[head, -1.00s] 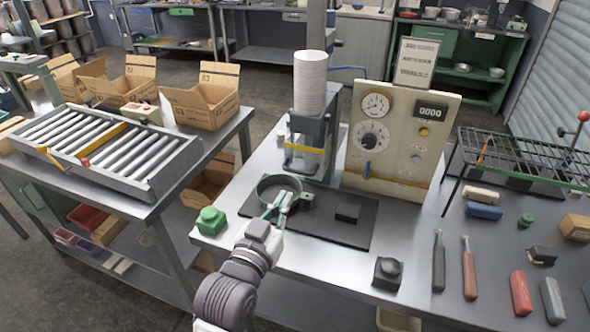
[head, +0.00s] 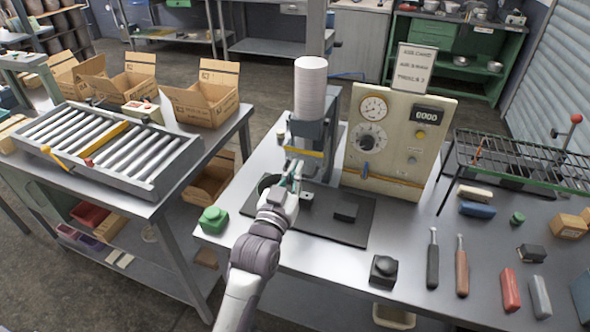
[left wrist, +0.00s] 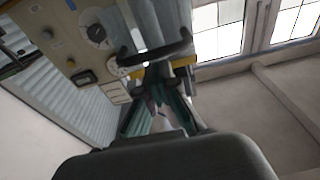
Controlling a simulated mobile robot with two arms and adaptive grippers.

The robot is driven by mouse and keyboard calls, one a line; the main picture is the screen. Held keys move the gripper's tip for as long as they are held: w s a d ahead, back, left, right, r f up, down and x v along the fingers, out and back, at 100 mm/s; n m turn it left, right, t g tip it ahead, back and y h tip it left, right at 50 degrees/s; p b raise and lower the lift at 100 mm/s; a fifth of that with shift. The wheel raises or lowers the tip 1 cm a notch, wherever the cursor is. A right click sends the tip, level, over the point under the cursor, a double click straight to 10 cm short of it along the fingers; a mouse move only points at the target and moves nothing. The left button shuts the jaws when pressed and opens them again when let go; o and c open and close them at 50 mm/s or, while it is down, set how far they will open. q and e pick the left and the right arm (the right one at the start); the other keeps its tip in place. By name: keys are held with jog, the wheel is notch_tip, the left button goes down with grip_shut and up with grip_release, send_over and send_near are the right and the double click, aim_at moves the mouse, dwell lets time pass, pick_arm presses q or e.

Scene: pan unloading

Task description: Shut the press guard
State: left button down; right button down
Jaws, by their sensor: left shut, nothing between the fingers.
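The press (head: 311,130) stands on the bench with a white cylinder on top. Its guard (head: 304,152) shows as a yellow bar across the front. In the left wrist view, the guard's dark handle bar (left wrist: 155,49) lies just beyond the fingertips, with yellow edging beside it. My left gripper (head: 293,170) is shut and empty, at the press front just below the yellow bar; it also shows in the left wrist view (left wrist: 160,75). Whether it touches the handle I cannot tell. My gripper hides part of the guard's lower area. My right gripper is out of view.
A control panel (head: 397,140) stands right of the press. A dark mat (head: 340,232) with a black block (head: 346,212) lies in front. A dark ring (head: 268,184) is left of my gripper. A green button box (head: 213,220) sits at the bench's left corner.

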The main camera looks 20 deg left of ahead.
pick_arm(q)
jog(key=shift+f, duration=0.25)
